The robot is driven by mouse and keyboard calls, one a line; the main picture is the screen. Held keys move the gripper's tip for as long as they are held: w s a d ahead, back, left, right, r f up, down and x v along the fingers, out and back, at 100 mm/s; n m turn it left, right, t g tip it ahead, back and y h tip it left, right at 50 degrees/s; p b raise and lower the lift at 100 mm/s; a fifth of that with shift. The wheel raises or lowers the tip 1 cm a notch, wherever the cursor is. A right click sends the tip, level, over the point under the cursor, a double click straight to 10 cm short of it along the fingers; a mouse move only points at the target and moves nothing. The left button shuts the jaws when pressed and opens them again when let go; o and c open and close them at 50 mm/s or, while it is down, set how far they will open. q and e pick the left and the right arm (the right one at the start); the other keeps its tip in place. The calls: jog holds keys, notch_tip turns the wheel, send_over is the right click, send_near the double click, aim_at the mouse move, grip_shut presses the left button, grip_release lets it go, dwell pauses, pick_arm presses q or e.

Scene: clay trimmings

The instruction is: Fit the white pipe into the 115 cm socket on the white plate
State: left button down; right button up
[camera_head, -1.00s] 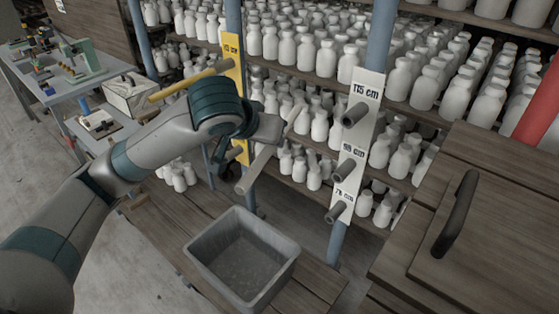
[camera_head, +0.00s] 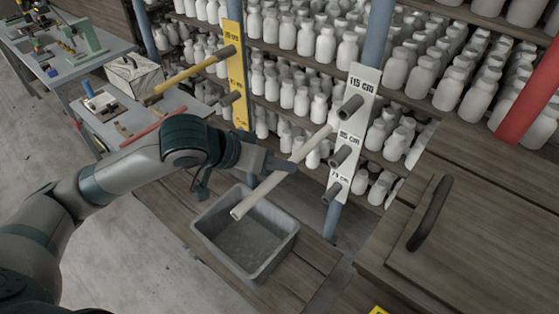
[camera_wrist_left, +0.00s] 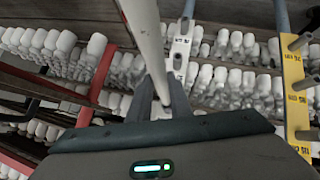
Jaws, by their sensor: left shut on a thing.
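My left gripper (camera_head: 280,163) is shut on the white pipe (camera_head: 262,190), around its middle. The pipe is tilted, its near end low over a grey bin and its far end up toward the white plate (camera_head: 367,82). The plate is on a blue post and carries three grey sockets. The top one is the 115 cm socket (camera_head: 350,107). The pipe's far end is just left of and below this socket in the picture, seemingly apart from it. In the left wrist view the pipe (camera_wrist_left: 148,40) runs up from the fingers (camera_wrist_left: 160,104), beside the white plate (camera_wrist_left: 182,46).
The lower sockets are the middle one (camera_head: 344,156) and bottom one (camera_head: 332,191). A yellow plate (camera_head: 233,62) with a yellow pipe (camera_head: 190,74) stands left. Shelves of white bottles fill the back. The grey bin (camera_head: 208,243) and a wooden cabinet (camera_head: 480,220) stand in front.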

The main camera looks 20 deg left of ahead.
aim_at(300, 150)
pick_arm(q)
jog(key=shift+r, duration=0.1)
jog(key=shift+r+p, duration=0.1)
jog(key=shift+p, duration=0.55)
jog(key=shift+w+d+p, duration=0.3)
jog(key=shift+w+d, duration=0.05)
jog(key=shift+w, duration=0.5)
jog(key=shift+w+d+p, duration=0.25)
jog(key=shift+w+d, duration=0.05)
jog(key=shift+w, duration=0.45)
jog(key=shift+w+d+p, duration=0.25)
jog(key=shift+w, duration=0.5)
jog(key=shift+w+d, duration=0.15)
jog(key=shift+w, duration=0.15)
jog(key=shift+p, duration=0.3)
jog(key=shift+p, duration=0.3)
